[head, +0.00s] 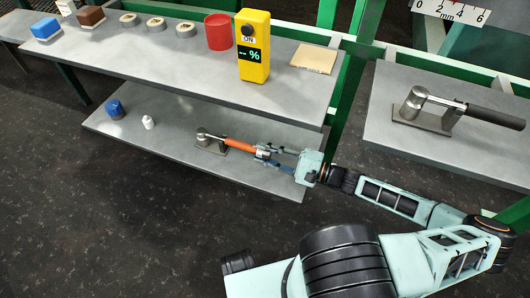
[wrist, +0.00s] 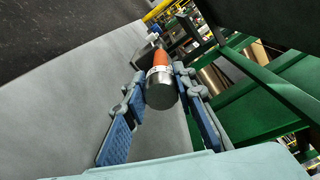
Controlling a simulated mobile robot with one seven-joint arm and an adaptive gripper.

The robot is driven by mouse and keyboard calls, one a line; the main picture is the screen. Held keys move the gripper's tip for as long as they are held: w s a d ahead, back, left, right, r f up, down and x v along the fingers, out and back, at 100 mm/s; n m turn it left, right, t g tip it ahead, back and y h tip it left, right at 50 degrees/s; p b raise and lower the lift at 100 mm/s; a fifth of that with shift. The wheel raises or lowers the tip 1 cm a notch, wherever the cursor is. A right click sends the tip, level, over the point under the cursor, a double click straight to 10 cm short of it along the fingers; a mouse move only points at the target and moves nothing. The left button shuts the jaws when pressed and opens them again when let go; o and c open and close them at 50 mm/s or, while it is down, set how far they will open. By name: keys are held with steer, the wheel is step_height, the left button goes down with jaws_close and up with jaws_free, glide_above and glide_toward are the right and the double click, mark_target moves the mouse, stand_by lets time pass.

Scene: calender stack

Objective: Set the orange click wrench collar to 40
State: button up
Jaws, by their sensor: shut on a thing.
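The orange click wrench (head: 238,145) lies on the lower grey shelf (head: 160,150), its metal head in a dark stand at the left end. My gripper (head: 268,153) reaches in from the right and is shut on the wrench's collar end. In the wrist view the grey round end of the collar (wrist: 161,95) faces me, with a white marked band and the orange handle behind it. The blue-padded fingers of my gripper (wrist: 160,92) stand on both sides of it. The scale numbers are too small to read.
A second wrench with a black handle (head: 495,117) rests on the right shelf. The upper shelf holds a yellow meter (head: 254,65), a red cylinder (head: 219,31) and small blocks. A blue item (head: 115,109) and a white bottle (head: 148,122) stand left on the lower shelf. A green post rises behind my gripper.

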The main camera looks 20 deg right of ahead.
steer(key=n+b, duration=0.1)
steer(key=n, duration=0.4)
steer(key=shift+f+n, duration=0.1)
steer(key=shift+n, duration=0.3)
stand_by(0.4)
steer(key=o, duration=1.2)
steer(key=shift+c, duration=0.2)
steer(key=shift+s+d, duration=0.1)
steer(key=v, duration=1.1)
steer(key=shift+s+d, duration=0.25)
steer(key=shift+d, duration=0.05)
